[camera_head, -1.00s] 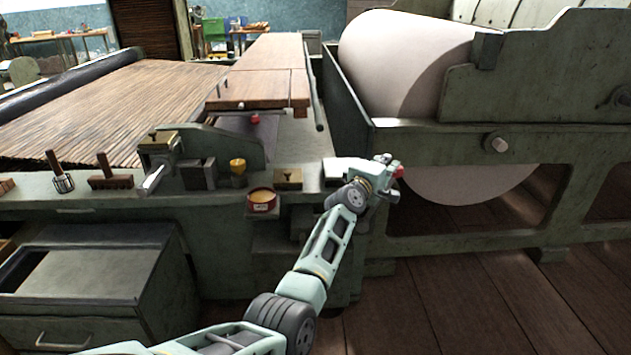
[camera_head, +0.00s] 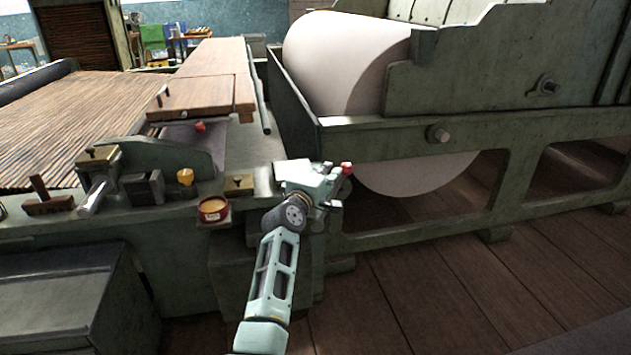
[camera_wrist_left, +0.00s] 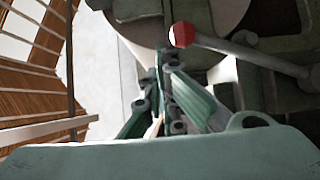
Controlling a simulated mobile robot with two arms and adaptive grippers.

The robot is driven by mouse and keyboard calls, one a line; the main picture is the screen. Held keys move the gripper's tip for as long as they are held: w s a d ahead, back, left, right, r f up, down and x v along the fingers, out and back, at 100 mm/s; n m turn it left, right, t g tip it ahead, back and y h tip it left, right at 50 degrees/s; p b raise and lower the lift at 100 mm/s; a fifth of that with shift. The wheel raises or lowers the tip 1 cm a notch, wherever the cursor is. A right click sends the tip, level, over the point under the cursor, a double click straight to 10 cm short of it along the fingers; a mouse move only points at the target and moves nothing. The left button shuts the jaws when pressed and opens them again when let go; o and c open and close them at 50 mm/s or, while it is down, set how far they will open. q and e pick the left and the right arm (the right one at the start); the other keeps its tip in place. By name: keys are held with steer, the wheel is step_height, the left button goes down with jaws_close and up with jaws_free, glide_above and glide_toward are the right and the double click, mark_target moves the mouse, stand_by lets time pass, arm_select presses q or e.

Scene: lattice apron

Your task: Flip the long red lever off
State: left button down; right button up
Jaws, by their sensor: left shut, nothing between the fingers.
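The long lever (camera_wrist_left: 250,56) is a grey rod with a faceted red knob (camera_wrist_left: 182,34) in the left wrist view. The rod slants from the knob down to the right. In the head view its red knob (camera_head: 346,168) shows just right of my left gripper (camera_head: 328,187), and the gripper and wrist hide most of the rod. In the left wrist view my left gripper (camera_wrist_left: 163,72) is shut and empty, its fingertips below and left of the knob. I see a small gap there; contact is unclear in the head view. My right gripper is not in view.
A second, smaller red knob (camera_head: 200,126) sits under the wooden board (camera_head: 205,85). A large pale roller (camera_head: 345,65) is behind the gripper. Floor at right is clear.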

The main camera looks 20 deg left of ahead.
arm_select(q)
steer(key=s, duration=0.6)
stand_by(0.4)
